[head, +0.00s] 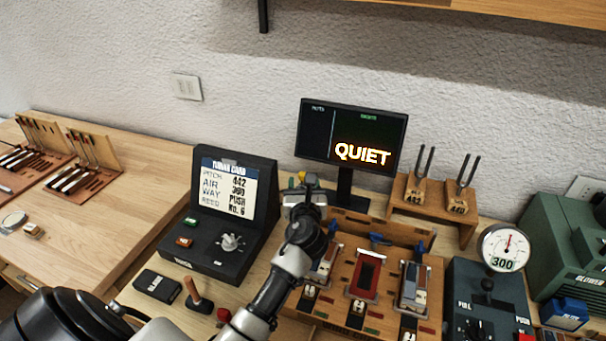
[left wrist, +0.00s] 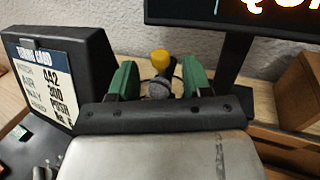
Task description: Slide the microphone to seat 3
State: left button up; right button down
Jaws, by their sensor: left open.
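What looks like the microphone, a grey body with a yellow top (left wrist: 159,60), stands behind the work stand, below the monitor. In the head view only its yellow tip (head: 301,176) shows above my left gripper (head: 302,185). In the left wrist view, the green fingers of my left gripper (left wrist: 158,80) are apart on either side of the microphone. I cannot tell whether they touch it. The wooden stand (head: 342,250) has several bays with reed parts and blue clips, partly hidden by my left arm. No label for seat 3 is readable. My right gripper is not in view.
The monitor (head: 352,136) reading QUIET stands close behind my gripper. The tuning card console (head: 232,205) is to the left. Tuning forks on a wooden rack (head: 435,200), a gauge (head: 502,247) and a green blower (head: 570,240) are to the right. The left tabletop has clear room.

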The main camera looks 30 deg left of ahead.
aim_at(303, 177)
pick_arm(q)
jog(key=x, duration=0.3)
jog(key=shift+w+a, duration=0.1)
jog(key=shift+w, duration=0.1)
jog(key=shift+w+a, duration=0.1)
jog(key=c, duration=0.7)
jog(key=shift+c, duration=1)
grip_shut()
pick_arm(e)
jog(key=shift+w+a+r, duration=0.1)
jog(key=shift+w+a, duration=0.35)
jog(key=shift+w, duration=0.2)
